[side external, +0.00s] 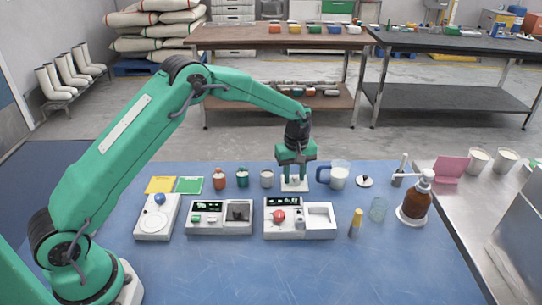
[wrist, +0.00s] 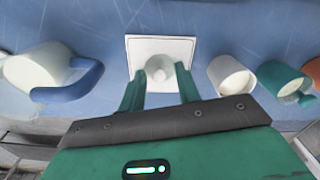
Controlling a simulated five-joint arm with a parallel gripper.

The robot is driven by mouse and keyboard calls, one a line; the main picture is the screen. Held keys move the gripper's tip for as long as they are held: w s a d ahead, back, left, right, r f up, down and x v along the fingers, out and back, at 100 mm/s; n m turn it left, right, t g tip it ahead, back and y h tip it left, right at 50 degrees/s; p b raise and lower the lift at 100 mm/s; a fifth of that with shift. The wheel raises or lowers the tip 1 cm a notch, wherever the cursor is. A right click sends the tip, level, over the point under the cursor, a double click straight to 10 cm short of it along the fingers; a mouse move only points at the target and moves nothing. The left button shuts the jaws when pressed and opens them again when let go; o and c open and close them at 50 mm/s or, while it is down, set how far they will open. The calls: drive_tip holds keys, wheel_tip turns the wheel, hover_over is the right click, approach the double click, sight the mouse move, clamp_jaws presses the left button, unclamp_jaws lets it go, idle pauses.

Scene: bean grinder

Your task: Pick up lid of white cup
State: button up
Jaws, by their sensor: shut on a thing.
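My gripper (side external: 294,183) points down over a white square plate (side external: 286,189) in the middle of the table's back row. I cannot tell whether this piece is the cup's lid or is fixed to the plate. A white cup with a blue handle (side external: 339,176) stands to the right; it also shows in the wrist view (wrist: 38,72). A white disc with a dark knob (side external: 365,181) lies farther right.
A grey-white cup (side external: 267,178), a green cup (side external: 242,178) and an orange-red container (side external: 219,179) stand to the left. White devices (side external: 219,217) and (side external: 300,219) another white device lie in front. A brown bottle (side external: 415,203) stands at the right. Free table lies at the front.

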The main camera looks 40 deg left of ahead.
drive_tip(key=shift+r, duration=0.15)
drive_tip(key=shift+r, duration=0.55)
drive_tip(key=r, duration=0.3)
drive_tip(key=shift+s+d+r, duration=0.1)
drive_tip(key=shift+s+d, duration=0.1)
drive_tip(key=shift+d, duration=0.15)
drive_tip(key=s+d+r, duration=0.6)
drive_tip(key=d, duration=0.3)
drive_tip(key=shift+r, duration=0.2)
drive_tip(key=shift+a, duration=0.15)
drive_tip(key=n, duration=0.6)
hover_over(267, 173)
drive_tip(key=shift+a, duration=0.15)
drive_tip(key=shift+f, duration=0.2)
drive_tip(key=shift+f, duration=3)
drive_tip(key=shift+f, duration=0.2)
